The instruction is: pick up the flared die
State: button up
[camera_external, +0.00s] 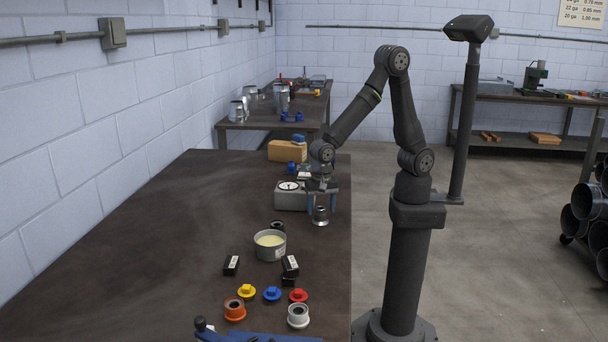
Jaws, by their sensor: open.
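A small metal piece with a dark top and a wide, bright, flared lower rim (320,218) stands near the right edge of the dark table; it looks like the flared die. My gripper (321,206) points down directly over it. The jaws are open, with one finger to its left and one to its right. The fingertips are around the height of its upper part. I cannot tell whether either finger touches it.
A grey box with a round dial (291,196) stands close to the left of my gripper. A grey tin with pale contents (270,245) and a dark ring (277,225) are nearer the camera. Coloured pieces lie in front, including an orange one (235,310). The table's left half is clear.

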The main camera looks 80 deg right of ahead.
aim_at(320, 213)
notch_tip(320, 213, down, 3)
jog(key=shift+w+d+f, duration=0.1)
jog(key=shift+d+f, duration=0.05)
jog(key=c, duration=1.4)
jog(key=shift+c, duration=0.2)
